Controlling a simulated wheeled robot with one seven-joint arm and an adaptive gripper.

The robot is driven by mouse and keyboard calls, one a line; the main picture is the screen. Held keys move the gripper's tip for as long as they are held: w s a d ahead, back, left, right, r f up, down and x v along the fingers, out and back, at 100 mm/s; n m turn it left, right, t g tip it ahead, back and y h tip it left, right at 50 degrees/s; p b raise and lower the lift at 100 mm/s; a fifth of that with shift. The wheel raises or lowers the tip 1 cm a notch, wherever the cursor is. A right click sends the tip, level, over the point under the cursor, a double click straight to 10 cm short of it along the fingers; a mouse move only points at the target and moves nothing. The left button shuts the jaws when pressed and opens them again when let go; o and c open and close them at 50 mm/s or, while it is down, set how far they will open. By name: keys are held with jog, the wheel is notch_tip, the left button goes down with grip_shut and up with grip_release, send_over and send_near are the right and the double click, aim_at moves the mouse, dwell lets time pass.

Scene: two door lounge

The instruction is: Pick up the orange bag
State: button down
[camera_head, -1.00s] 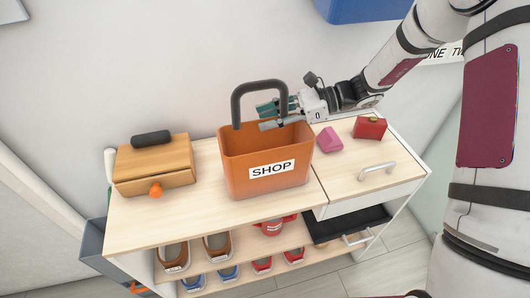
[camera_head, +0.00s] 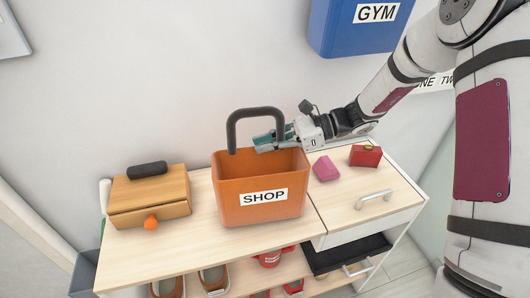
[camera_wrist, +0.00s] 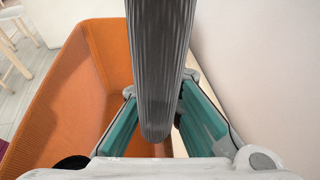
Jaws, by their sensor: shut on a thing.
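The orange bag (camera_head: 228,192) is an open-topped basket shape with a SHOP label and a dark arched handle (camera_head: 235,120). It is upright at the middle of the wooden cabinet top; I cannot tell whether its base is touching. My gripper (camera_head: 266,142) comes from the right above the bag's opening, its teal-padded fingers shut on the right leg of the handle. In the wrist view the ribbed grey handle (camera_wrist: 158,70) runs down between the teal pads and hides part of the grip. The bag's orange inside (camera_wrist: 88,95) shows to the left.
A wooden box (camera_head: 150,198) with a dark roll on top and an orange knob stands left on the cabinet top (camera_head: 200,228). A pink block (camera_head: 325,168) and red bag (camera_head: 364,155) lie right. A blue GYM bin (camera_head: 345,35) is on the wall above. Shoes sit below.

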notch_tip(320, 180, up, 2)
jog(key=shift+r, duration=0.2)
jog(key=s+d+r, duration=0.1)
jog(key=s+d, duration=0.2)
jog(key=s, duration=0.4)
jog(key=s+d, duration=0.4)
jog(key=s, duration=0.3)
jog(key=shift+s+r+p, duration=0.15)
jog(key=shift+r+p, duration=0.2)
jog(key=shift+p, duration=0.05)
